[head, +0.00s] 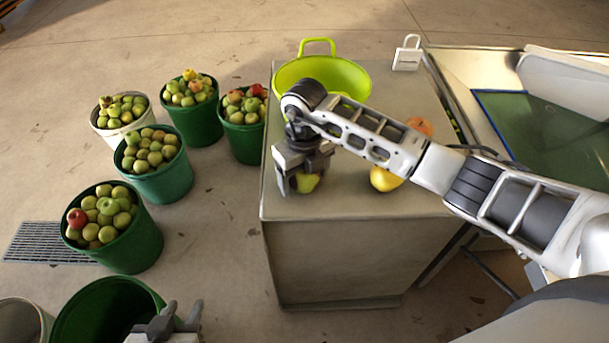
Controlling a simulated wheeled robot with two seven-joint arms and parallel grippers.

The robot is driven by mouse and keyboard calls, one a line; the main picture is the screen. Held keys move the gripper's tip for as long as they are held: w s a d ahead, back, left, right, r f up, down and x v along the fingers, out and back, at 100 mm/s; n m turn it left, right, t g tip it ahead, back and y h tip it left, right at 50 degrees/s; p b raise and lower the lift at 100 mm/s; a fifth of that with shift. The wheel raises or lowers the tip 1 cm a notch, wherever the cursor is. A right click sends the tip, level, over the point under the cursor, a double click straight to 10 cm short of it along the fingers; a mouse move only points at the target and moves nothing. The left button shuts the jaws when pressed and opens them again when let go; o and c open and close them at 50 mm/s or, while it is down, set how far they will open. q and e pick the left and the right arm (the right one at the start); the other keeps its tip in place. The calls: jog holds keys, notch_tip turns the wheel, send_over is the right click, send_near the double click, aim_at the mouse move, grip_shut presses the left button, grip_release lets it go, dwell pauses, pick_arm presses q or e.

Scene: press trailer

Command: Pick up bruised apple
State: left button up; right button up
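A yellow-green apple (308,183) is at the front left of the grey worktop (350,206), partly hidden by my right gripper (303,180). The fingers of that gripper point down on either side of this apple; whether they press on it I cannot tell. A yellow apple (385,179) lies further right, partly covered by my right arm. An orange-red apple (420,126) lies behind the arm. I cannot make out a bruise on any of them. My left gripper (180,318) is low at the bottom edge, away from the worktop, with its fingers apart and nothing seen between them.
A lime-green colander (318,72) and a white padlock-shaped item (407,54) stand at the worktop's back. Several buckets of apples, such as a green one (130,245), stand on the floor at left. An empty green bucket (95,310) is near my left gripper.

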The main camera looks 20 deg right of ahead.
jog(key=c, duration=0.7)
jog(key=shift+c, duration=0.2)
jog(key=shift+r, duration=0.45)
notch_tip(320, 180, up, 2)
jog(key=shift+w+r+b, duration=0.1)
jog(key=shift+r+b, duration=0.05)
jog(key=shift+b, duration=0.35)
jog(key=s+d+r, duration=0.3)
jog(key=s+r, duration=0.7)
jog(key=s, duration=0.4)
jog(key=shift+b, duration=0.35)
